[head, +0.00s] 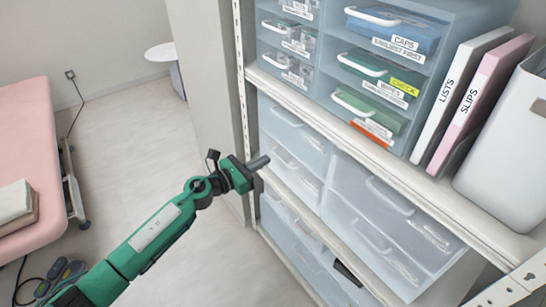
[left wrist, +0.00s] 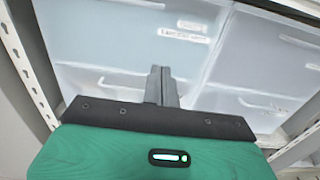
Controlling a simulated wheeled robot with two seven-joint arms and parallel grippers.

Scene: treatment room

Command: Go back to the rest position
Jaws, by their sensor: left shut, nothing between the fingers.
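My left arm reaches in from the lower left of the head view, green with dark joints. My left gripper (head: 262,162) is shut and empty, in front of the left edge of the shelf unit. In the left wrist view its dark fingers (left wrist: 161,86) are together, pointing at pale translucent drawers (left wrist: 110,35). I cannot tell whether the fingertips touch anything. My right gripper is in neither view.
A metal shelf unit (head: 390,170) holds labelled drawers, larger clear drawers (head: 395,225), a white binder (head: 460,90), a pink binder (head: 482,100) and a white bin (head: 510,150). A pink couch (head: 28,140) stands left. A small round white table (head: 165,52) stands behind. The floor (head: 135,150) between is clear.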

